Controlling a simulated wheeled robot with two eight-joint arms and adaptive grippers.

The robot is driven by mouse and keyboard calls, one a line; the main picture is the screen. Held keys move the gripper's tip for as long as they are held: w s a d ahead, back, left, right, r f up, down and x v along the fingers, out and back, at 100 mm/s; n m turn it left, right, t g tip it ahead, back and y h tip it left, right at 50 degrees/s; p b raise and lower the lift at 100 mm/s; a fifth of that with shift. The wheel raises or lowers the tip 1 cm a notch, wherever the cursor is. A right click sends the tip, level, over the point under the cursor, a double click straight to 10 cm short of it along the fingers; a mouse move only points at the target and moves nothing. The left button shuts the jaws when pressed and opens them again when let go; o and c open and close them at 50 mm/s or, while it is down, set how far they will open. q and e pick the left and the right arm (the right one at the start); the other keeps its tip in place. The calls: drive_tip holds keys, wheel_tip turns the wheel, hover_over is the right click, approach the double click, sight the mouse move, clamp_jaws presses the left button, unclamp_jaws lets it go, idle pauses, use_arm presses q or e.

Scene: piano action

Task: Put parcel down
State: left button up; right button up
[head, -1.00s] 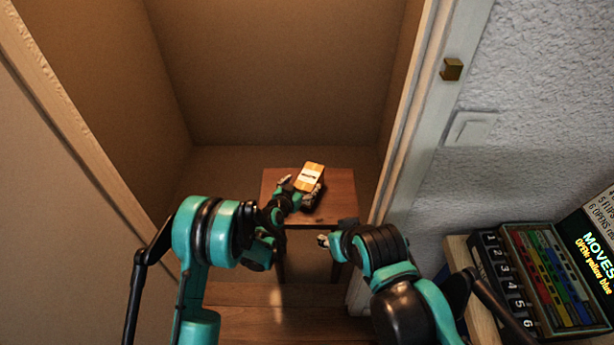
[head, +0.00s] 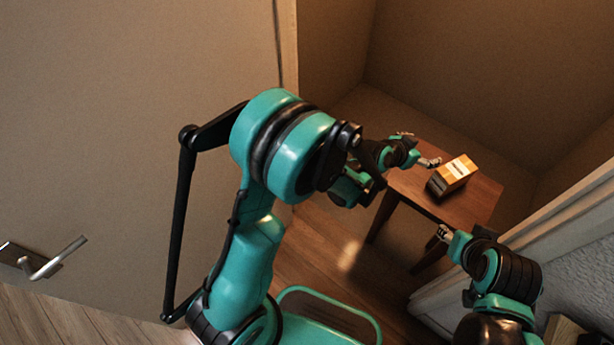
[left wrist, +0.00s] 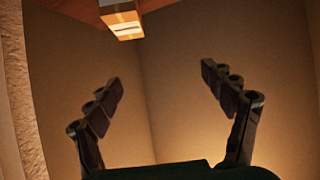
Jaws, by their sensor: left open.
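The parcel (head: 457,170), an orange box with a white label and a dark shaded side, sits on the small wooden table (head: 478,201). It also shows at the top of the left wrist view (left wrist: 122,18). My left gripper (head: 420,149) is open and empty, just left of the parcel and apart from it. In the left wrist view its two fingers (left wrist: 166,95) are spread wide with nothing between them. My right gripper (head: 444,234) is small in the head view, by the table's front edge and below the parcel; its jaw state is unclear.
The table stands in a narrow brown-walled alcove. A pale door with a metal handle (head: 55,260) is on the left. A white door frame (head: 520,245) borders the alcove on the right. Wooden floor (head: 310,250) is bare in front of the table.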

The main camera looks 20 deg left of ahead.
use_arm(q)
drive_tip(key=s+a+r+n+y, duration=0.3)
drive_tip(key=s+a+r, duration=0.65)
drive_tip(key=a, duration=0.35)
drive_tip(key=s+a+n+g+y, duration=0.1)
drive_tip(key=s+a, duration=0.5)
drive_tip(key=s, duration=0.3)
drive_tip(key=s+a+f+n+g+y, duration=0.1)
drive_tip(key=s+a+n+y, duration=0.1)
drive_tip(key=s+a, duration=0.4)
drive_tip(key=s, duration=0.3)
drive_tip(key=shift+f+g, duration=0.15)
drive_tip(key=shift+g, duration=0.25)
drive_tip(key=shift+s+d, duration=0.1)
drive_tip(key=shift+c, duration=0.2)
